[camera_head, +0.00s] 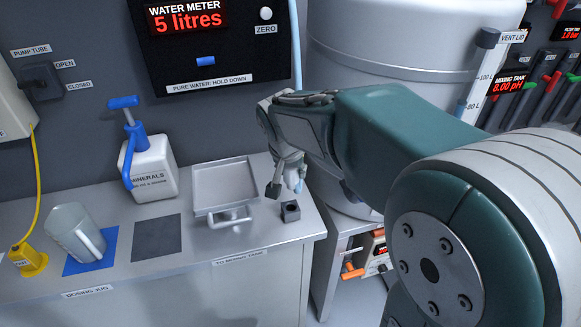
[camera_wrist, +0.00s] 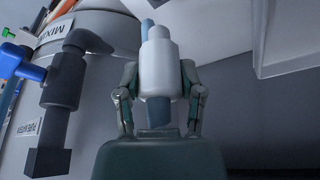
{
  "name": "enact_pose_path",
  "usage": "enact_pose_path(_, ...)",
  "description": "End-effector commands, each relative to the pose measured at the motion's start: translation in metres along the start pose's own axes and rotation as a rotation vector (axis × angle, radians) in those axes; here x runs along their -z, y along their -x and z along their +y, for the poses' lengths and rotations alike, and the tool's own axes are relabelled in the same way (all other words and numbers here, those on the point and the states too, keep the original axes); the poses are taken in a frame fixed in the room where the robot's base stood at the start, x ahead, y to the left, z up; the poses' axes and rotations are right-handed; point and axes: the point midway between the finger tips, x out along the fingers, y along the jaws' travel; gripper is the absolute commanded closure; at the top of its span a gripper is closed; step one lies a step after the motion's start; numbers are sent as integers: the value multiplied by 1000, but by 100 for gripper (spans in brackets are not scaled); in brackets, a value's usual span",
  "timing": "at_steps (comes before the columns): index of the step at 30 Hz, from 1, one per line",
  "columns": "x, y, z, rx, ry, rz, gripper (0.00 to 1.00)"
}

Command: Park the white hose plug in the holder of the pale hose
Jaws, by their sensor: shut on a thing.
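In the wrist view my gripper (camera_wrist: 160,85) is shut on the white hose plug (camera_wrist: 157,60), with one finger on each side of it. A blue-grey end shows below the white body, and a piece of pale blue hose shows above it. In the head view my gripper (camera_head: 286,180) points down, just above a small dark block with a round hole (camera_head: 290,212), which looks like the holder. The block stands at the counter's right end. The plug is mostly hidden there by the fingers; a bluish bit shows beside them. I cannot tell whether it touches the block.
A steel tray with a handle (camera_head: 225,187) is close left of the block. Further left are a minerals bottle (camera_head: 150,165), a jug (camera_head: 75,232) and a yellow plug in a yellow holder (camera_head: 28,260). A large tank (camera_head: 400,45) stands behind my arm.

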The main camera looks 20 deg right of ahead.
Motion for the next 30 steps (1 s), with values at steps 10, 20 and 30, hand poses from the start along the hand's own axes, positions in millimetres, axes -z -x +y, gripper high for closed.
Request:
enact_pose_path(10, -10, -26, 0, -2, 2, -2, 100)
enact_pose_path(20, -18, -48, 0, -1, 1, -1, 100)
enact_pose_path(30, -20, -53, 0, 0, 1, -1, 100)
